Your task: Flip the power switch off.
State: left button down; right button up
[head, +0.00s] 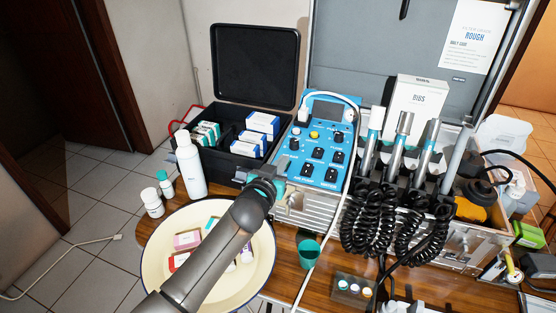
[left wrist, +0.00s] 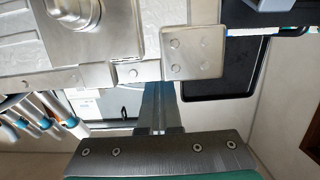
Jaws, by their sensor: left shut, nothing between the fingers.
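The blue control panel (head: 318,163) sits in the metal case, with several black switches and knobs and small lights on its face. I cannot tell which one is the power switch. My left gripper (head: 283,184) is at the panel's near left corner, by the front edge of the case, and my arm hides part of that area. In the left wrist view its fingers (left wrist: 161,108) are together and empty, close to the case's metal corner plate (left wrist: 192,53). Whether they touch the case is unclear. The panel's switches do not show there. My right gripper is not in view.
Several handpieces (head: 399,136) with coiled black cords stand right of the panel. An open black box (head: 240,161) is behind left. A white bottle (head: 190,163), a round tray (head: 262,262) and a green cup (head: 308,252) stand on the table. A white hose crosses the panel's right side.

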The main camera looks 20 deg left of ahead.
pick_arm(q)
jog(key=shift+r+p, duration=0.6)
jog(key=shift+p, duration=0.1)
notch_tip(320, 180, up, 3)
jog(key=p, duration=0.3)
jog(key=shift+w, duration=0.15)
jog(key=s+r+p, duration=0.2)
jog(key=s+r, duration=0.1)
jog(key=s, duration=0.6)
jog(key=shift+s+a, duration=0.15)
jog(key=shift+s, duration=0.15)
